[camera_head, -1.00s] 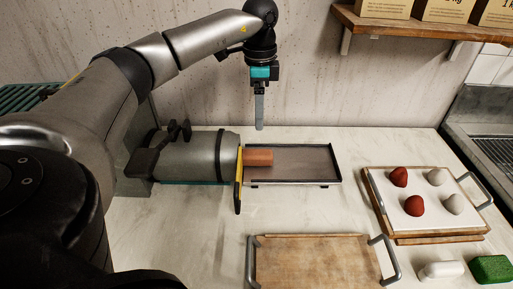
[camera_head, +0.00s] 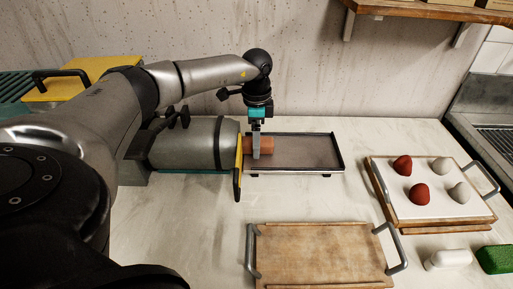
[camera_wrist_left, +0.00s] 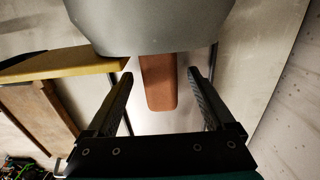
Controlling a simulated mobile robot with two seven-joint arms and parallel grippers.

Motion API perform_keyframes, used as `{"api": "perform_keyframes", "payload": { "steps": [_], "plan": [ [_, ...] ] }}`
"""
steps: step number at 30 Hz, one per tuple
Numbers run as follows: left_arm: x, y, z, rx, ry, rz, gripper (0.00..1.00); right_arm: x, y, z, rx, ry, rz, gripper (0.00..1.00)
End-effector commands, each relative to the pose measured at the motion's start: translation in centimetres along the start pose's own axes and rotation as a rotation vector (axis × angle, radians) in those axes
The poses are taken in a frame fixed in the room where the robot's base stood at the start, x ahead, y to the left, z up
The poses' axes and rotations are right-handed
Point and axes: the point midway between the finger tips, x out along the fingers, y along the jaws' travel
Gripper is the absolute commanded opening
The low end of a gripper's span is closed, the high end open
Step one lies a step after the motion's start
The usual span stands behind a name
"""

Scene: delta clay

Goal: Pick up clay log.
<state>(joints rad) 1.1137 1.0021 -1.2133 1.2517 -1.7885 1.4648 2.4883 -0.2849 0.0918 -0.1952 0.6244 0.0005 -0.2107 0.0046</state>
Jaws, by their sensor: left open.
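The clay log (camera_head: 265,146) is a reddish-brown cylinder that sticks out of the round mouth of a grey machine (camera_head: 190,145), over the left end of a dark metal tray (camera_head: 305,152). My left gripper (camera_head: 256,154) points down at the log in the head view. In the left wrist view the log (camera_wrist_left: 160,85) lies between the two open fingers (camera_wrist_left: 160,95), with a gap on each side. The log's far end is hidden inside the machine. My right gripper is not in view.
A yellow plate (camera_head: 238,168) stands at the machine's mouth. A wooden board with handles (camera_head: 320,255) lies in front. At right, a white-topped board (camera_head: 432,208) holds red and grey clay lumps. A white block (camera_head: 448,259) and green sponge (camera_head: 495,259) lie front right.

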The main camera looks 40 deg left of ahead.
Motion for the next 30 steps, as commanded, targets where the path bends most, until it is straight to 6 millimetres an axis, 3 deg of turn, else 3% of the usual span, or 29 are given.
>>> {"api": "perform_keyframes", "payload": {
  "steps": [8, 30],
  "plan": [
    [0.39, -0.02, -0.02, 0.000, 0.001, -0.001, 0.88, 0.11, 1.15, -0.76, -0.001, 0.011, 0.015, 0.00],
    [0.35, -0.02, -0.01, 0.000, 0.001, -0.001, 0.05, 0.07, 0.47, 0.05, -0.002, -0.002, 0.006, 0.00]
  ]
}}
